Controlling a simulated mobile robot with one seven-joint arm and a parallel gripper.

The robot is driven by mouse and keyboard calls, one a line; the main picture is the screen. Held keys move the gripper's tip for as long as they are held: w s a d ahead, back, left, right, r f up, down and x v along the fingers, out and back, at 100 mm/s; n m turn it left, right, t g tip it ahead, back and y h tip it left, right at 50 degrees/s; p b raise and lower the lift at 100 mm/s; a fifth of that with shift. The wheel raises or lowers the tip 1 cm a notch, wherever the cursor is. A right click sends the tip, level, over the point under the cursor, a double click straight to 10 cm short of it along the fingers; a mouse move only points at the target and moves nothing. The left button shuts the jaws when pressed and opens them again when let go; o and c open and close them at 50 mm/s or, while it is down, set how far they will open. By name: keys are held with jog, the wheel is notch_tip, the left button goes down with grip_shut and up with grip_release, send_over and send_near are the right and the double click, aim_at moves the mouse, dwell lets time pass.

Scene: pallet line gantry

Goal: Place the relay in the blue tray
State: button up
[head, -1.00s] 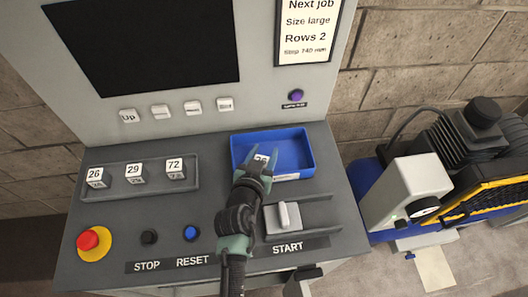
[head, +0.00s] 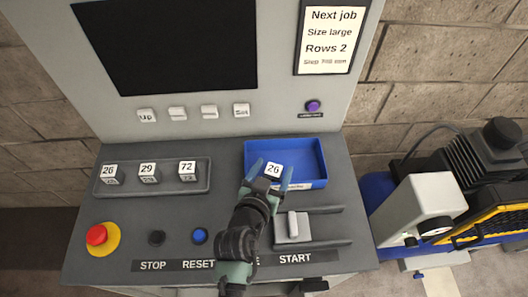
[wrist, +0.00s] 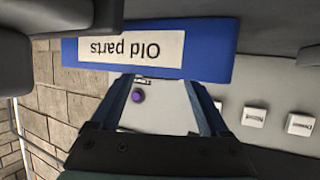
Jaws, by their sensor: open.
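A white relay block marked 26 (head: 273,170) lies in the blue tray (head: 315,158), near its front left part. My gripper (head: 272,172) is open at the tray's front side, and in the head view its fingers appear on either side of the block. In the wrist view nothing shows between the open fingers (wrist: 160,84). There the tray's front wall (wrist: 218,52) with an upside-down "Old parts" label is close by, and the relay block is not visible.
A rack (head: 204,184) at left holds three blocks marked 26, 29 and 72. A red stop button (head: 96,235), blue button (head: 200,236) and START lever (head: 293,225) stand on the console's front. The panel with a purple button (head: 313,106) rises behind the tray.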

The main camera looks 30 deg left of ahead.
jog(key=v, duration=0.8)
jog(key=shift+r+b, duration=0.1)
jog(key=shift+b, duration=0.3)
jog(key=w+d+r+m+t, duration=0.1)
jog(key=w+d+r+t, duration=0.15)
jog(key=r, duration=0.65)
jog(key=w+d+r+t, duration=0.15)
jog(key=w+r, duration=0.25)
jog(key=r, duration=0.5)
jog(key=w+d+r+m+t, duration=0.15)
jog(key=w+r, duration=0.25)
jog(key=r, duration=0.4)
jog(key=s+d+r+t+h, duration=0.1)
jog(key=s+d+r+t, duration=0.1)
jog(key=r, duration=0.8)
jog(key=s+d+r+t+h, duration=0.1)
jog(key=s+d+r+t, duration=0.2)
jog(key=r, duration=0.7)
jog(key=s+d+r+t, duration=0.3)
jog(key=s+d+r, duration=0.2)
jog(key=r, duration=0.6)
jog(key=shift+s+d+h, duration=0.15)
jog(key=shift+d+h, duration=0.15)
jog(key=shift+h, duration=0.1)
jog(key=shift+r+t, duration=0.15)
jog(key=shift+t, duration=0.1)
jog(key=shift+c, duration=0.2)
